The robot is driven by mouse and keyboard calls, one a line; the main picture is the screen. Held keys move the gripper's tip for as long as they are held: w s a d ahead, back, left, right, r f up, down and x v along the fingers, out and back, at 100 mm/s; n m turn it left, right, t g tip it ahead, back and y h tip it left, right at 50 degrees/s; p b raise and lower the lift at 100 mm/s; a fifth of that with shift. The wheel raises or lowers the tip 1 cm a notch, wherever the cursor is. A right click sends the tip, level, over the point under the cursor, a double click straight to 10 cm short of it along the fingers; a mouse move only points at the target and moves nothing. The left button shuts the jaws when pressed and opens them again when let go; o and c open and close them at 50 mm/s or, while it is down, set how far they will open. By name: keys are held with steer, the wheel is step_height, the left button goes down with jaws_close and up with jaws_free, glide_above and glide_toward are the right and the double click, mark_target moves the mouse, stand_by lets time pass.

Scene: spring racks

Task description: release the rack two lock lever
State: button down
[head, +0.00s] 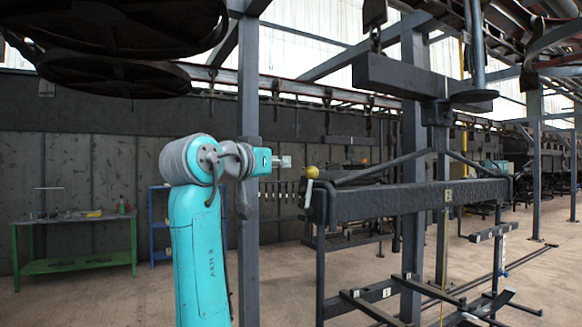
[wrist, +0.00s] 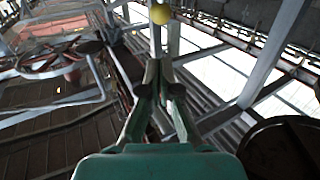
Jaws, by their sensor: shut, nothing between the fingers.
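The lock lever shows in the head view as a yellow ball knob (head: 312,172) on a short pale stem (head: 308,194). It stands at the left end of a dark rack crossbeam (head: 410,201). A small label (head: 447,196) on the beam is too small to read surely. My gripper (head: 287,161) is shut and empty, just left of the knob and slightly higher in the picture, with a gap between them. In the wrist view, my closed fingers (wrist: 158,64) point towards the yellow knob (wrist: 160,14), which lies beyond the tips. The stem is not clear there.
A dark upright post (head: 248,120) stands close by my wrist. A heavy hanging beam (head: 405,78) is above the rack. Low bars (head: 375,293) stick out near the floor. A green table (head: 75,262) stands at the left, with open floor before it.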

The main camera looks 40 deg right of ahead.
steer(key=a, duration=0.2)
steer(key=s+a, duration=0.1)
steer(key=shift+a+r, duration=0.35)
steer(key=shift+w+f, duration=0.1)
steer(key=shift+w, duration=0.05)
